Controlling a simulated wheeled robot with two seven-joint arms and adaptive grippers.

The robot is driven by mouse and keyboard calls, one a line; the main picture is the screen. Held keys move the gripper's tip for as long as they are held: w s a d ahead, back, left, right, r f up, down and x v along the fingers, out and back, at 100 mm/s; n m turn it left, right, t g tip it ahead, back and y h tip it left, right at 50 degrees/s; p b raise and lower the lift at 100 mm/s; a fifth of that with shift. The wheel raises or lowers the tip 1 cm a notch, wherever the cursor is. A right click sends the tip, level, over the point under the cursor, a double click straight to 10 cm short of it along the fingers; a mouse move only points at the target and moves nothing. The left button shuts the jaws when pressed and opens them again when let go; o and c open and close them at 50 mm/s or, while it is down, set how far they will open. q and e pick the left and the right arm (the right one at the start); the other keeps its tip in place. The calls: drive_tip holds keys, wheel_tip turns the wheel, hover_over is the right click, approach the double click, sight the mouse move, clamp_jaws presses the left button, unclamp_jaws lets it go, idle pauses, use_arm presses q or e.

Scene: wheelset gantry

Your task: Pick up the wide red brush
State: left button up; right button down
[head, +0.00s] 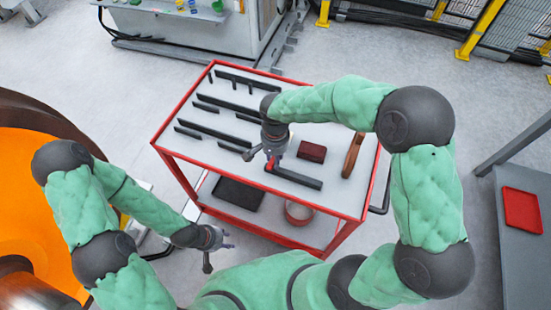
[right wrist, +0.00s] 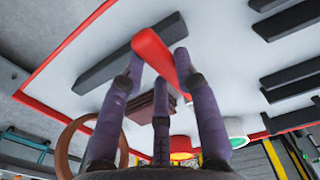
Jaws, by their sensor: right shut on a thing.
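The bright red piece, which looks to be the wide red brush (head: 270,164), shows only in part in the head view, under my right gripper (head: 263,159). In the right wrist view the red brush (right wrist: 155,52) sits between the purple fingers of my right gripper (right wrist: 158,75), which is shut on it. Its bristles cannot be made out. It is close to a long dark bar, and I cannot tell whether they touch. My left gripper (head: 219,250) is empty, with its fingers spread, off the table's front left side.
The red-rimmed table (head: 178,113) holds several dark bars (head: 233,107), a dark red block (head: 311,151) and a brown curved piece (head: 352,155). A black tray (head: 238,194) and a round container (head: 298,212) are on the lower shelf. A red tray (head: 523,210) lies at the right.

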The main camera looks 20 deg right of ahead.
drive_tip(key=s+a+r+p, duration=0.2)
drive_tip(key=s+a+r, duration=0.7)
drive_tip(key=s+r, duration=0.1)
drive_tip(key=shift+s+a+r+p, duration=0.15)
drive_tip(key=shift+a+p, duration=0.15)
idle(1.9)
